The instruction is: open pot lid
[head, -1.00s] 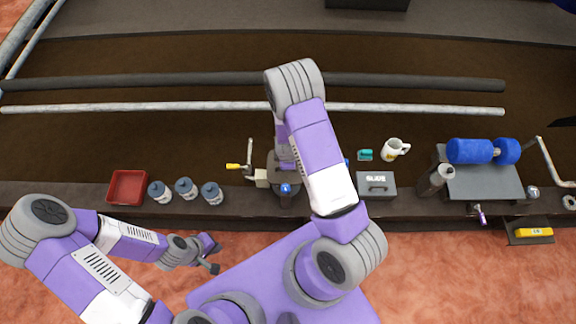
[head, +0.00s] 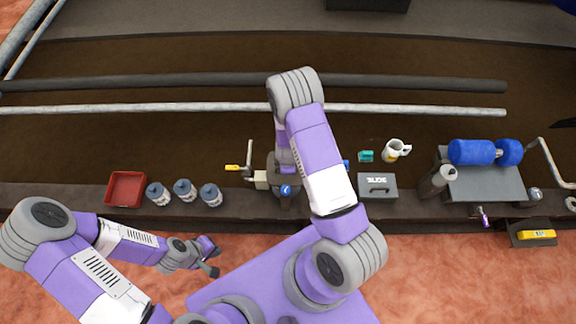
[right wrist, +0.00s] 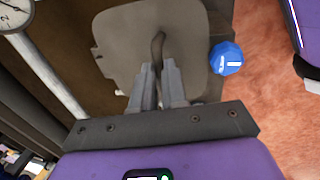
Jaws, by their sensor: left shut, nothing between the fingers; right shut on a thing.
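The pot (head: 287,198) stands on the dark bench, mostly hidden from the head by my right arm. In the right wrist view its lid is a broad grey-beige plate (right wrist: 128,35) with a thin curved handle (right wrist: 158,45). My right gripper (right wrist: 157,72) is shut on the lid handle. I cannot tell whether the lid is lifted off the pot. A round blue knob (right wrist: 226,58) sits beside the lid, and it also shows in the head view (head: 286,190). My left gripper (head: 214,262) is shut and empty, low and in front of the bench.
Left of the pot are a crank with a yellow grip (head: 233,168), several grey bottles (head: 184,190) and a red tray (head: 125,189). Right are a grey box (head: 377,186), a white mug (head: 396,150), a dark bottle (head: 436,181) and a blue roller (head: 472,152). A round gauge (right wrist: 15,13) shows at the wrist view's corner.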

